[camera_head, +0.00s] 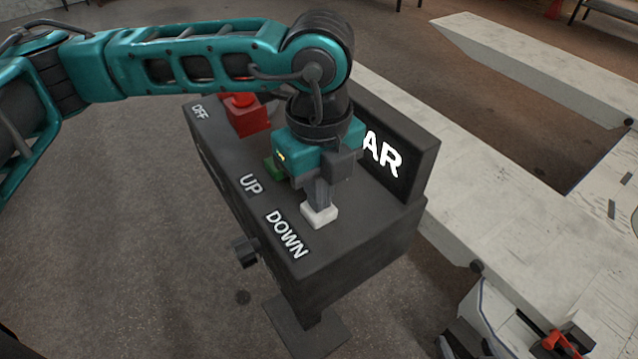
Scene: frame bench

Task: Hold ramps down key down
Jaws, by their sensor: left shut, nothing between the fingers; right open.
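The dark control box (345,262) stands in the middle of the view, with OFF, UP and DOWN labels on its top. A white key (319,217) sits beside the DOWN label (287,235). My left gripper (318,203) points down over this white key, shut and empty, its fingertips at the key's top. I cannot tell how far the key is pressed. A green key (273,169) near the UP label (250,184) is partly hidden by my gripper. My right gripper is not in view.
A red button block (246,115) is near OFF. Long pale ramps (510,230) lie to the right. A black knob (245,252) sticks out of the box's front.

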